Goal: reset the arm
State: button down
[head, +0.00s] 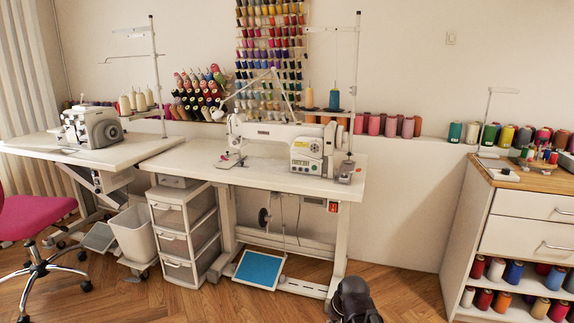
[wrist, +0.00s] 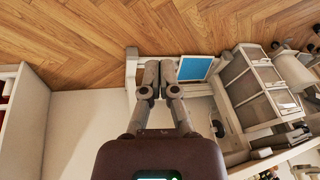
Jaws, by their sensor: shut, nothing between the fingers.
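My gripper (wrist: 159,78) shows in the wrist view, with its two grey fingers close together and nothing between them. It is shut and empty, apart from any object. The wrist picture is turned over, with the floor at its top. In the head view a dark part of my arm (head: 355,301) shows at the bottom edge, in front of the sewing table (head: 255,172); the gripper itself cannot be made out there.
A white sewing machine (head: 285,140) stands on the table. A drawer unit (head: 183,235) and a bin (head: 134,234) stand below at left. A wooden-topped cabinet (head: 520,222) is at right, a pink chair (head: 35,218) at far left. Floor between table and cabinet is clear.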

jog(key=s+d+g+h+p, duration=0.1)
jog(key=s+d+g+h, duration=0.2)
jog(key=s, duration=0.5)
notch_tip(320, 180, up, 38)
jog(key=d+y+p, duration=0.1)
jog(key=p, duration=3.6)
jog(key=shift+w+f+n, duration=0.15)
jog(key=shift+f+n, duration=0.05)
jog(key=shift+n, duration=0.1)
